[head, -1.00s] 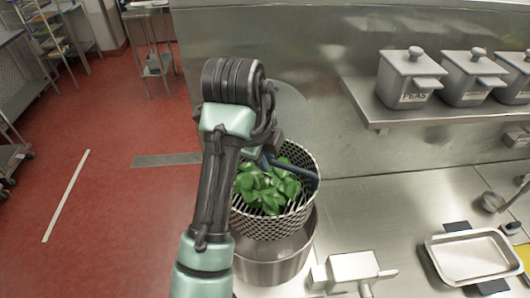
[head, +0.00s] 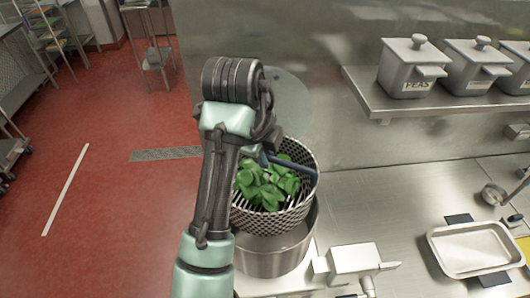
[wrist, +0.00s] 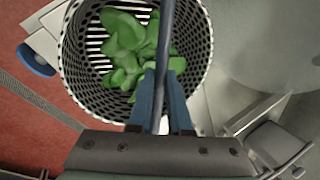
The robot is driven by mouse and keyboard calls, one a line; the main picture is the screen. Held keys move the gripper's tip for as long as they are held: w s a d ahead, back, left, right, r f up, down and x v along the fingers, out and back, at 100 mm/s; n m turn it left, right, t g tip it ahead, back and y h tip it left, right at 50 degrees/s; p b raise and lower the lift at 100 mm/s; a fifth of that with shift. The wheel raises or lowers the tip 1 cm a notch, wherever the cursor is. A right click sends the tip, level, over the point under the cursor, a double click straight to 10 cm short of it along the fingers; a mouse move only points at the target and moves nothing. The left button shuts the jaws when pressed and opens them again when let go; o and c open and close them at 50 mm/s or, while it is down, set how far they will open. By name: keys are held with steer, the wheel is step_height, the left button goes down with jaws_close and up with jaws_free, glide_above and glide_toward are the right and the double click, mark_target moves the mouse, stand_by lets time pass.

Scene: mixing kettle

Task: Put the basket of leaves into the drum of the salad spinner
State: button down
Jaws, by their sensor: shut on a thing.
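The basket (head: 297,213) is a perforated metal bucket with green leaves (head: 262,185) in it. It looks upright, over the mouth of the steel drum (head: 272,262). The basket's lower part overlaps the drum's rim; I cannot tell how far inside it is. My gripper (head: 266,160) is shut on the basket's dark blue handle (head: 300,168), partly hidden by my arm. In the wrist view my gripper's blue fingers (wrist: 161,112) clasp the handle bar, with the basket (wrist: 75,75) and leaves (wrist: 130,50) beyond them.
A clear round disc (head: 292,108) stands behind the basket by the steel wall. A grey crank-like fitting (head: 355,260) is right of the drum. A metal tray (head: 475,248) lies on the counter further right. A shelf (head: 450,90) holds lidded grey containers. Red floor is open at left.

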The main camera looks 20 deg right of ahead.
steer(key=b, duration=0.6)
glide_above(264, 203)
steer(key=shift+w+d+f, duration=0.1)
steer(key=shift+w+f, duration=0.05)
steer(key=shift+f, duration=1.3)
steer(key=shift+w+d+f, duration=0.1)
steer(key=shift+f, duration=1.3)
steer(key=shift+w+d+f, duration=0.1)
steer(key=shift+w+f, duration=0.05)
steer(key=shift+f, duration=1.3)
steer(key=shift+f+b, duration=2.75)
steer(key=shift+f, duration=1.55)
steer(key=shift+c, duration=1.4)
jaws_free()
